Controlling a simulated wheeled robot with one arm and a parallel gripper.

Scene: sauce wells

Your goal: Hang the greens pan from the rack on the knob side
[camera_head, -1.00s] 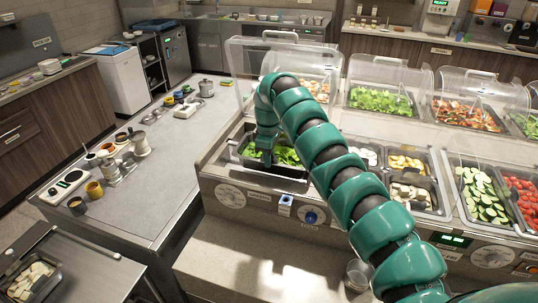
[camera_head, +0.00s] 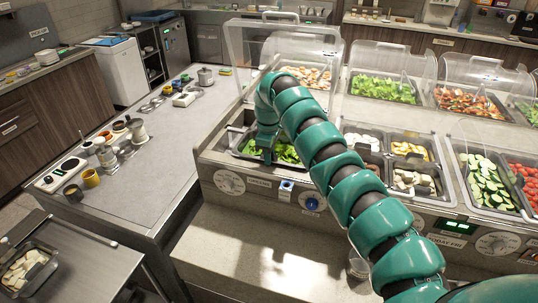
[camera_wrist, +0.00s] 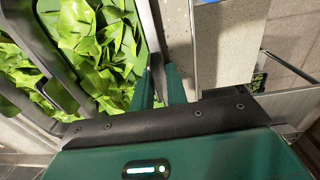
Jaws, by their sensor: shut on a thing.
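The greens pan (camera_head: 240,152), a metal pan full of leafy greens, is at the near left end of the serving counter. My gripper (camera_head: 268,157) reaches down to its near part. In the wrist view my gripper (camera_wrist: 161,88) is shut on the metal rim of the greens pan (camera_wrist: 150,35), with the leaves to the left of the fingers. I cannot tell if the pan is lifted clear of its well. A blue knob (camera_head: 311,203) and a round white dial (camera_head: 229,182) are on the counter's front panel. I cannot make out the rack.
A clear sneeze guard (camera_head: 238,62) stands behind the pan. Pans of eggplant or mushroom pieces and yellow slices (camera_head: 407,149) lie right of my arm. A small clear cup (camera_head: 358,268) is below my arm.

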